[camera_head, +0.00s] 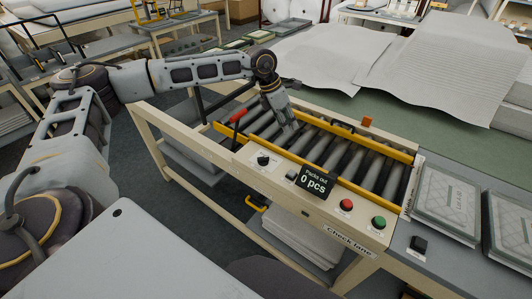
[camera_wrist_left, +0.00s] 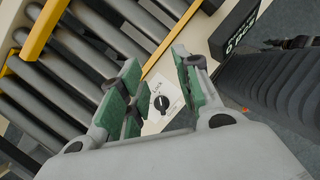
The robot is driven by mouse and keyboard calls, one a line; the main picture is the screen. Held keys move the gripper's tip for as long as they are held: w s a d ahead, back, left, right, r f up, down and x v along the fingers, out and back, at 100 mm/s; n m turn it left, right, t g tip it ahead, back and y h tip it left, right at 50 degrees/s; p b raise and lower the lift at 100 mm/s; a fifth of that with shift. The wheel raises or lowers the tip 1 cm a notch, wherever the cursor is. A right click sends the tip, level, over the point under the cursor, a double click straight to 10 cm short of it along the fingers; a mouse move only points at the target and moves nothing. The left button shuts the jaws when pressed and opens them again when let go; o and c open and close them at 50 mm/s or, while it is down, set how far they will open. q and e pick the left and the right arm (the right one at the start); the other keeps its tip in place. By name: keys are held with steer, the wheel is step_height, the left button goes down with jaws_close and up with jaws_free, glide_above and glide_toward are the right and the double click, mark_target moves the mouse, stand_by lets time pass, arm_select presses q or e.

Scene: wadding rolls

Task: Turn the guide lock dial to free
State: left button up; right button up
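A small black dial (camera_head: 263,160) sits on a white plate on the cream front panel of the roller lane. In the left wrist view the dial (camera_wrist_left: 161,104) shows on its white plate, between and beyond my fingers. My left gripper (camera_head: 287,120) is above the lane's rollers, behind the panel. In the wrist view the left gripper (camera_wrist_left: 157,62) has its green-padded fingers apart with nothing between them, clear of the dial. My right gripper is not in view.
A red-handled lever (camera_head: 238,115) stands left of the dial. A "Packs out 0 pcs" display (camera_head: 314,181), a red button (camera_head: 346,205) and a green button (camera_head: 378,222) lie to the right. Yellow rails edge the rollers (camera_head: 350,160). Packs (camera_head: 447,205) lie at the right.

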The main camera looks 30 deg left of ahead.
mark_target(263, 159)
arm_select(q)
steer(key=s+a+f+m+g+y, duration=0.1)
steer(key=s+a+g+y, duration=0.1)
steer(key=a, duration=0.4)
steer(key=s+y, duration=0.1)
steer(key=s, duration=0.1)
steer(key=shift+s+a+f+g+y, duration=0.25)
steer(key=shift+s+f+g+y, duration=0.05)
steer(key=shift+f, duration=0.05)
step_height(263, 159, down, 14)
steer(key=shift+r+p, duration=0.1)
steer(key=shift+p, duration=1.05)
steer(key=shift+c, duration=0.3)
jaws_close()
